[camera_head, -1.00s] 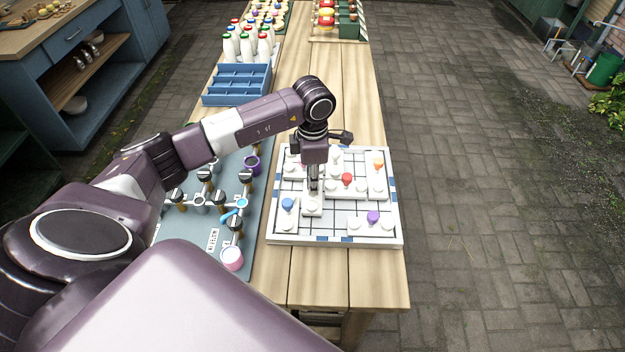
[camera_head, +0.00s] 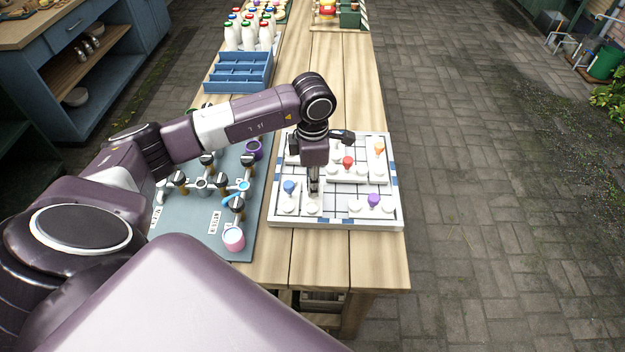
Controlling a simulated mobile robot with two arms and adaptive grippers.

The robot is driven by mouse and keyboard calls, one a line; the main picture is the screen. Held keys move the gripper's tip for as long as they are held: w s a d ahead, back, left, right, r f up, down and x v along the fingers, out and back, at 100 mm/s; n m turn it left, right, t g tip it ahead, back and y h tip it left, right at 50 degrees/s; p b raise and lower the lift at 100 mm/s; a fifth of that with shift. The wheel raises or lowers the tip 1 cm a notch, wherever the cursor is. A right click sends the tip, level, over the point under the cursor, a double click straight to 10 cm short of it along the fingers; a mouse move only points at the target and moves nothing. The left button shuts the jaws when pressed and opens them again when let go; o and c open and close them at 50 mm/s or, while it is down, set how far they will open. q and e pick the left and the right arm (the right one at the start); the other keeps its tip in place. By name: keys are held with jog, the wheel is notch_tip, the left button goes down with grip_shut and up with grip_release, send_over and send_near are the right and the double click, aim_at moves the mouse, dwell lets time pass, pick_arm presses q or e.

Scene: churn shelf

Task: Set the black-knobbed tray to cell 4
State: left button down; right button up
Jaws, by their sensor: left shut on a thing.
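The puzzle board (camera_head: 335,224) is a white-framed grid with blue marks on its rim, lying on the wooden table. My left gripper (camera_head: 313,190) points down over its left-middle part, shut on a small white tray (camera_head: 312,208). The fingers cover this tray's knob, so its colour cannot be seen; I take it as the black-knobbed tray, as no other black knob shows. A white dome on it shows near the board's front edge, right beside the blue-knobbed tray (camera_head: 289,199). No cell numbers are legible. My right gripper is not in view.
A red-knobbed tray (camera_head: 347,169), an orange-knobbed tray (camera_head: 379,160) and a purple-knobbed tray (camera_head: 373,203) stand on the board. Bare grid lies between the held tray and the purple-knobbed one. Left is a grey mat (camera_head: 190,236) with cups; behind, a blue crate (camera_head: 238,75) and bottles.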

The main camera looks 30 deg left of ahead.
pick_arm(q)
jog(key=c, duration=1.8)
grip_release()
jog(key=shift+s+d, duration=0.2)
jog(key=shift+s, duration=0.05)
jog(key=shift+o, duration=0.6)
notch_tip(320, 180, up, 12)
jog(key=shift+s+d, duration=0.15)
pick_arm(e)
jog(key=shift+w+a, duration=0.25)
